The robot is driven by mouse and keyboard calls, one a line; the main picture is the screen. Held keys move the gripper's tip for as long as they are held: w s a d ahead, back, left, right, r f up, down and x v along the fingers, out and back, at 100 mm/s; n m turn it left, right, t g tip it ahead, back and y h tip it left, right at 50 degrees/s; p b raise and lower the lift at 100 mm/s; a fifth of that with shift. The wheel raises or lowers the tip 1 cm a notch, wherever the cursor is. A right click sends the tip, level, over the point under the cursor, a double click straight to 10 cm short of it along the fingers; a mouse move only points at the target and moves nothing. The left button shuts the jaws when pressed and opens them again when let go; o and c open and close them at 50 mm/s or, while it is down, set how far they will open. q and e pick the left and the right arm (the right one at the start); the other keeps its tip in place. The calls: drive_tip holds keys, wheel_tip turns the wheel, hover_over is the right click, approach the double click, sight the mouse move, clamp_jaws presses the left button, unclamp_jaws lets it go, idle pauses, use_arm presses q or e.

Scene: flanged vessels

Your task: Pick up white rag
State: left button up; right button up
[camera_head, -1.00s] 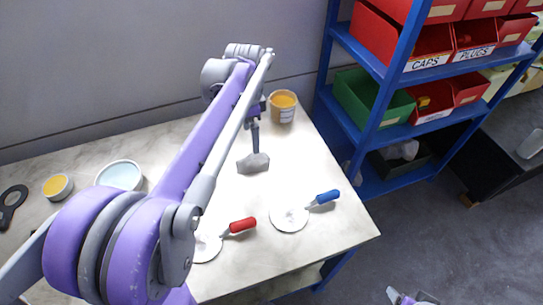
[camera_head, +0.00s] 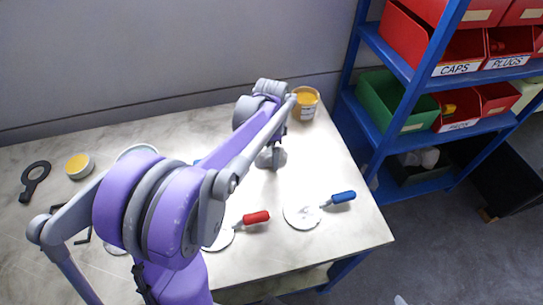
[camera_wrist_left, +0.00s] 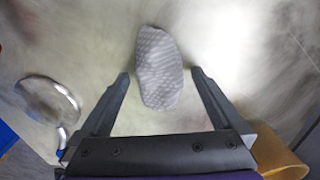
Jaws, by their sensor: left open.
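The white rag, a light grey textured lump (camera_head: 266,158), lies on the table near its back right part. My left gripper (camera_head: 275,164) points down at it and partly hides it in the head view. In the left wrist view the rag (camera_wrist_left: 158,80) lies between and a little beyond the two spread fingertips of my left gripper (camera_wrist_left: 160,74). The gripper is open, with a gap on each side of the rag in that view. I cannot tell how high the fingertips are above the table. My right gripper is not in view.
A yellow-filled pot (camera_head: 305,103) stands behind the rag. Discs with a red handle (camera_head: 256,217) and a blue handle (camera_head: 342,197) lie in front. A smaller yellow tin (camera_head: 79,166) and a black ring tool (camera_head: 34,182) lie left. A blue shelf (camera_head: 367,125) with bins stands right.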

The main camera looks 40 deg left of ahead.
use_arm(q)
drive_tip(key=shift+c, duration=0.3)
drive_tip(key=c, duration=1.3)
wheel_tip(320, 180, up, 10)
drive_tip(key=shift+r+p, duration=0.1)
drive_tip(key=shift+p, duration=0.25)
drive_tip(key=shift+c, duration=0.2)
drive_tip(key=o, duration=0.8)
drive_tip(key=c, duration=0.6)
